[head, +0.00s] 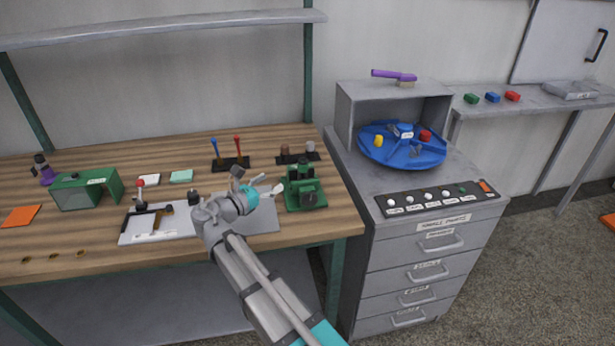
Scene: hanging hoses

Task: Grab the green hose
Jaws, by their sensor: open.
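No green hose shows in the head view, and no hanging hoses of any colour can be made out. My arm reaches up from the bottom middle over the workbench (110,236). My gripper (240,176) is at the arm's far end, above the bench near its front right part. It is small and partly hidden by my wrist. It is open, and nothing shows between its fingers.
A green device (304,188) stands close to the right of my wrist. A green box (86,190) is at bench left. A grey drawer cabinet (428,262) with a blue turntable (402,150) stands right. A shelf (160,28) spans above the bench.

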